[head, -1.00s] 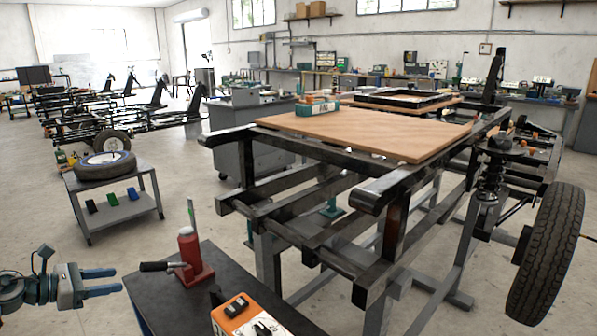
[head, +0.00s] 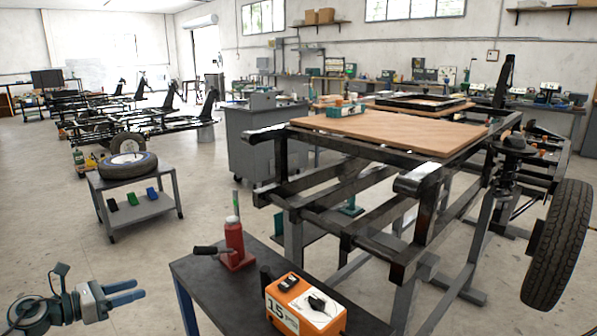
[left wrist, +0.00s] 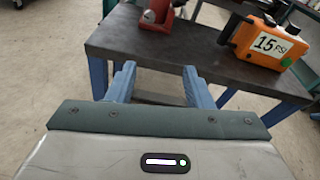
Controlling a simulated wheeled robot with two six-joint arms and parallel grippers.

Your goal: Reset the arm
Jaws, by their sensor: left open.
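My left gripper (head: 131,292) is at the lower left of the head view, open and empty, over bare floor to the left of the dark work table. In the left wrist view its two blue fingers (left wrist: 156,84) are spread apart, with nothing between them but the table's near edge and floor beyond. My right gripper is not in view.
The dark table (head: 215,285) holds a red bottle jack (head: 235,243) and an orange 15 PSI box (head: 303,303). A black chassis frame with a wooden board (head: 390,128) and a wheel (head: 560,245) stands right. A small cart (head: 133,213) carries a tire (head: 127,166).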

